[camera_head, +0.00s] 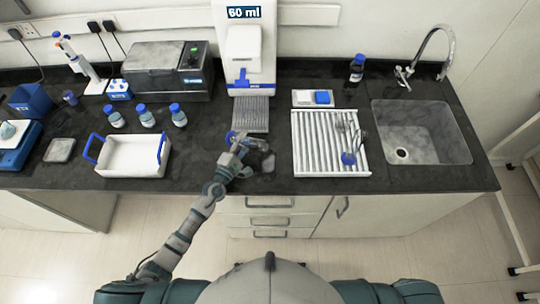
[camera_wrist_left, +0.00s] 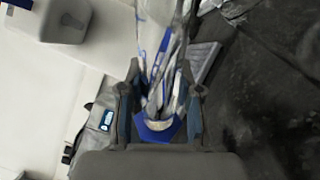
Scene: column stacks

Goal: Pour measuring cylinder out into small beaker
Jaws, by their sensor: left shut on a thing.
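My left gripper (camera_head: 240,146) is shut on the measuring cylinder, clear with a blue foot (camera_head: 231,137). In the left wrist view the cylinder's clear tube (camera_wrist_left: 156,35) runs up from between the fingers (camera_wrist_left: 162,100), with the blue foot close to the palm. In the head view the cylinder looks tilted, its foot to the left and its clear body to the right. A small clear, greyish vessel, probably the small beaker (camera_head: 267,162), is just right of the gripper. Its contents cannot be made out. My right gripper is out of view.
Behind stands a white device with a "60 ml" sign (camera_head: 243,13). A white slatted rack (camera_head: 301,150) with glassware is to the right, then the sink (camera_head: 425,130). A white tray with blue handles (camera_head: 130,160) and several blue-capped bottles (camera_head: 146,118) are to the left.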

